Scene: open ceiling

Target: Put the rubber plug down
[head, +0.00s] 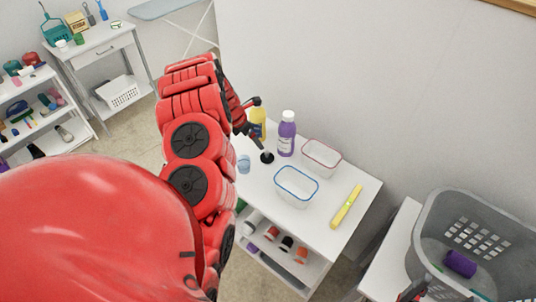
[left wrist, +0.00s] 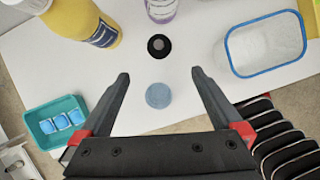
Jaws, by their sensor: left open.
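The rubber plug, a small black round piece (head: 267,157), lies on the white table top (head: 323,218). In the left wrist view the plug (left wrist: 158,46) sits just beyond the fingertips, roughly centred between them and apart from both. My left gripper (head: 259,127) is open and empty above the table; its two dark fingers also show in the left wrist view (left wrist: 160,74). A red and black part at the bottom edge of the head view, by the grey basket, may be my right gripper (head: 412,290); its fingers are not clear.
A yellow bottle (head: 258,118) and a purple bottle (head: 286,136) stand behind. Blue-rimmed (head: 296,197) and pink-rimmed (head: 322,166) containers and a yellow bar (head: 347,206) are right. A teal tray (left wrist: 47,106) lies left, lower.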

